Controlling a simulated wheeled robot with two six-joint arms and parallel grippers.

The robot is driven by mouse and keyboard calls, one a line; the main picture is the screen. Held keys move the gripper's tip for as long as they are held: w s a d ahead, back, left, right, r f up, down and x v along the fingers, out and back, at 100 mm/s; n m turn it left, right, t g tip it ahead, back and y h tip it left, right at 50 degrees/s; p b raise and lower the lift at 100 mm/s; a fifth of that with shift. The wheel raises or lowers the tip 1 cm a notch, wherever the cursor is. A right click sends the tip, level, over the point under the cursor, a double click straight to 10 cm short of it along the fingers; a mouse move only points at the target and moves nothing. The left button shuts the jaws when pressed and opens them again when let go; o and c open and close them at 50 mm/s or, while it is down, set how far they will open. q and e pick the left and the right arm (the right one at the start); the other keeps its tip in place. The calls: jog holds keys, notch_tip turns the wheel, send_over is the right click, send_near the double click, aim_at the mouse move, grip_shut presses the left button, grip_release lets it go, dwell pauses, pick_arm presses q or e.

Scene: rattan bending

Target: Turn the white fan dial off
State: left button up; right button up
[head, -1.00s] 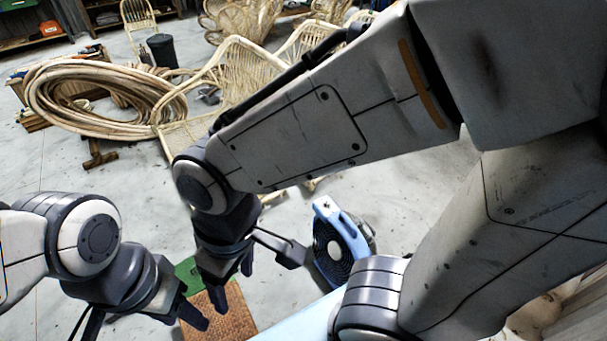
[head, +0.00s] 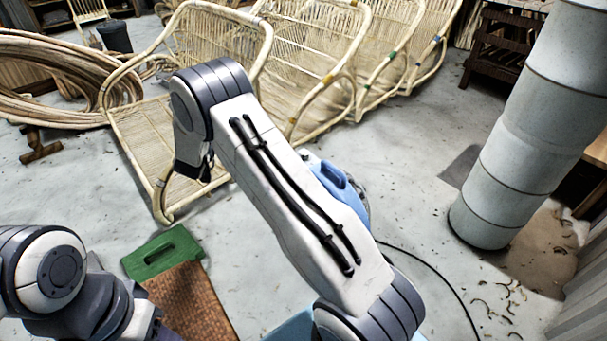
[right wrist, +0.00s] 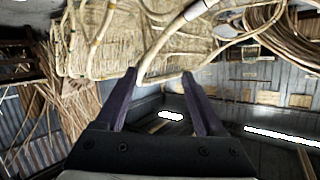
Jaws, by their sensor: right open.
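The blue fan (head: 338,183) stands on the floor in the head view, mostly hidden behind my right arm. Only its blue upper casing shows; its grille and white dial are hidden. My right gripper is open and empty in the right wrist view (right wrist: 160,76), with its two fingers apart and rattan furniture beyond them. The fan does not show in the right wrist view.
Several rattan chairs (head: 310,50) stand behind the right arm, with a rattan coil (head: 50,75) at left. A green piece (head: 163,252) and a brown woven mat (head: 190,300) lie near the left gripper. A grey column (head: 520,130) stands right. Floor between is mostly clear.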

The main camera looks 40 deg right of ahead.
jog(key=s+d+f+m+g+h+b, duration=0.3)
jog(key=d+f+h+b, duration=0.2)
jog(key=d+f, duration=0.65)
jog(key=m+g+h+b, duration=0.3)
jog(key=g+h+b, duration=0.1)
jog(key=h, duration=0.1)
send_near(305, 155)
jog(key=w+d, duration=0.1)
jog(key=b+x, duration=0.1)
jog(key=x, duration=0.2)
jog(key=b+x, duration=0.1)
jog(key=x, duration=0.2)
jog(key=f+b+x, duration=0.1)
jog(key=x, duration=0.2)
jog(key=shift+w+d+f+b, duration=0.1)
jog(key=shift+f+b, duration=0.05)
jog(key=shift+b, duration=0.25)
jog(key=shift+w+d+y, duration=0.15)
jog(key=shift+d+y, duration=0.15)
jog(key=shift+d, duration=0.05)
pick_arm(q)
notch_tip(305, 155, down, 16)
jog(key=shift+r, duration=0.2)
